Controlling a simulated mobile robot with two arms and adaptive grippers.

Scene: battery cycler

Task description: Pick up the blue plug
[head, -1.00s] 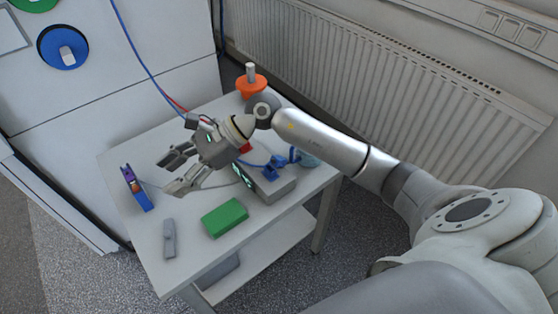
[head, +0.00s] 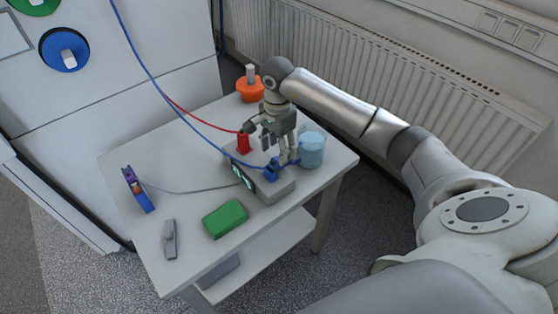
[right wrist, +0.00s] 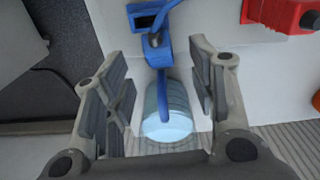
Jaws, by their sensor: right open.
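The blue plug (head: 271,169) sits at the right end of the grey battery cycler box (head: 274,187) on the white table, with a blue cable running from it. In the right wrist view the blue plug (right wrist: 157,50) lies between the two fingers, near their tips. My right gripper (head: 268,145) points down over the plug, open and empty. In the right wrist view its fingers (right wrist: 158,75) stand apart on either side, with a gap to the plug. I cannot tell its exact height above the plug. My left gripper is not in view.
A light blue cup (head: 312,150) stands close beside the plug. A red plug (head: 243,142) with a red cable is on the other side.

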